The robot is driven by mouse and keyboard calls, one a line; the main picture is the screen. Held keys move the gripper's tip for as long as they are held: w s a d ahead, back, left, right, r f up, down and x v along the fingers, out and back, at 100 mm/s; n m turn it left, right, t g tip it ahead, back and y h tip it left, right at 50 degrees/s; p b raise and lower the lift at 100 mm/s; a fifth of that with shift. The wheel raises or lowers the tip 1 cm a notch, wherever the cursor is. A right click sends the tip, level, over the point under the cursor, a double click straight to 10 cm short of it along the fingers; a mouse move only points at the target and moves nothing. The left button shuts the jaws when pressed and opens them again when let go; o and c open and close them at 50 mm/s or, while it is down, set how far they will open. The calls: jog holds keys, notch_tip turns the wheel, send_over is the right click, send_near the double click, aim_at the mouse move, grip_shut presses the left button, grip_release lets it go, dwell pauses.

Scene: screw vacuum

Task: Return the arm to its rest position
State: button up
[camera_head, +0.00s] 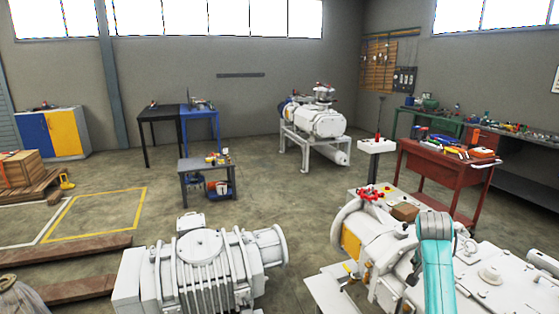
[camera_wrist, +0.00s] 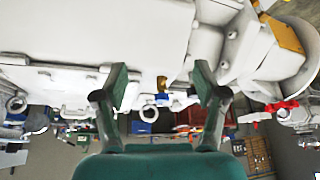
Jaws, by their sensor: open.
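My gripper (camera_wrist: 161,82) shows in the wrist view with its two dark green fingers spread apart and nothing held between them. The white vacuum machine (camera_wrist: 95,35) fills the upper part of that view, which looks upside down. A small brass fitting (camera_wrist: 162,84) of the machine appears between the fingertips; I cannot tell how far away it is. In the head view my teal arm (camera_head: 437,270) reaches up at the lower right, in front of the white machine (camera_head: 385,245). My gripper cannot be made out there.
Red valve handles (camera_head: 370,194) and a brown box (camera_head: 405,212) are close to my arm. A second white pump (camera_head: 200,265) stands at lower left. A red tool cart (camera_head: 437,168) is behind the machine. The floor (camera_head: 280,195) between is clear.

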jog(key=s+a+f+n+t, duration=0.1)
jog(key=s+a+f, duration=0.2)
jog(key=f, duration=0.4)
jog(key=s+a+f+n+t, duration=0.1)
jog(key=s+a+f, duration=0.1)
jog(key=s+f, duration=0.35)
jog(key=s+a+f+n+t, duration=0.1)
jog(key=a+f, duration=0.2)
jog(key=f, duration=0.5)
jog(key=s+a+f+n+t+y, duration=0.15)
jog(key=s+a+f, duration=0.25)
jog(key=s, duration=0.5)
jog(key=s+a+f+n+t, duration=0.15)
jog(key=s+a+f, duration=0.25)
jog(key=s, duration=0.4)
jog(key=s+a+r+n+t+y, duration=0.1)
jog(key=s+a+r, duration=0.2)
jog(key=s, duration=0.6)
jog(key=s+a+r+n+t, duration=0.2)
jog(key=s+a, duration=0.1)
jog(key=s, duration=0.6)
jog(key=s+a+r+n+t+y, duration=0.1)
jog(key=s+a+r+t, duration=0.1)
jog(key=s+r, duration=1.2)
notch_tip(320, 180, up, 2)
jog(key=shift+s+a+r, duration=0.15)
jog(key=shift+s+r, duration=0.1)
jog(key=shift+s, duration=0.1)
jog(key=shift+y, duration=0.25)
